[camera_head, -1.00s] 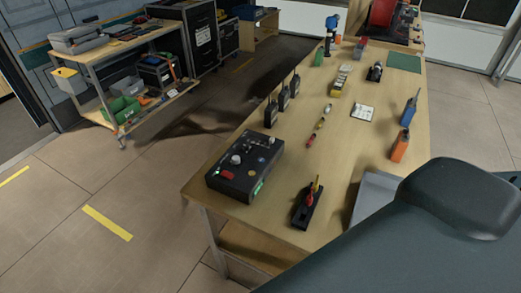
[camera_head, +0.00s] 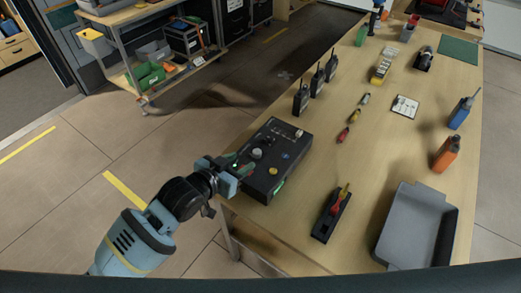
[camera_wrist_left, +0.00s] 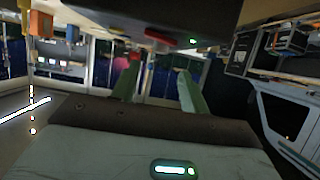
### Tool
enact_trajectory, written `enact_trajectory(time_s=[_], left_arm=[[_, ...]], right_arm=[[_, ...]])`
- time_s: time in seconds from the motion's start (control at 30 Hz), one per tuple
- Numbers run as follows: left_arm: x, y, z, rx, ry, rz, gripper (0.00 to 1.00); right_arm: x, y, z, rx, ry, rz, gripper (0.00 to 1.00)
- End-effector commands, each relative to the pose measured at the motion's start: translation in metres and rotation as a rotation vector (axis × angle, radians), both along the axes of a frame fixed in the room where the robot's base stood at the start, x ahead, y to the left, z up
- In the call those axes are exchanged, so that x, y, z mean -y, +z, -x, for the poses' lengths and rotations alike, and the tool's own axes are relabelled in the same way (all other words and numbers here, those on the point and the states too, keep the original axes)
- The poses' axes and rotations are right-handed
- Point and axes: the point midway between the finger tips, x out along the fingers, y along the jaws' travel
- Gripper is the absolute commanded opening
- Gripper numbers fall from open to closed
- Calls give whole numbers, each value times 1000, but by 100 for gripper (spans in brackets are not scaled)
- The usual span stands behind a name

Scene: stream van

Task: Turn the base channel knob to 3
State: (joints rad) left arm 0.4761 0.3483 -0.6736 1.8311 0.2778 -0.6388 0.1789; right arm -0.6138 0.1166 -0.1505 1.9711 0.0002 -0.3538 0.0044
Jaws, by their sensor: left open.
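The base unit is a black box (camera_head: 283,143) on the near left end of the table. Its top carries a round grey knob (camera_head: 257,153), a red switch, a yellow button (camera_head: 273,171) and a blue button (camera_head: 286,156). Which setting the knob points to is too small to read. My left gripper (camera_head: 243,171) is open at the box's left edge, close to the red switch and just short of the grey knob. In the left wrist view the two fingers (camera_wrist_left: 158,78) are apart with nothing between them. The red switch (camera_wrist_left: 160,38) shows above them; the knob does not show clearly.
Several black radios (camera_head: 316,84) stand behind the box. A black holder with red and yellow tools (camera_head: 331,214) stands to its right, and a grey tray (camera_head: 415,226) lies farther right.

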Motion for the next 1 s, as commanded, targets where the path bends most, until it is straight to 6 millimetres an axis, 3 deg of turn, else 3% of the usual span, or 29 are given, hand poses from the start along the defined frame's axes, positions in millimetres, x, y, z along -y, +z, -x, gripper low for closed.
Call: enact_trajectory(time_s=[0.6, 1.0], left_arm=[[38, -27, -52, 0, 1, 1, 45], [42, -28, -58, 3, 1, 1, 45]], right_arm=[[-1, -12, 10, -29, 1, -2, 0], [-1, -11, 10, -28, 1, -2, 0]])
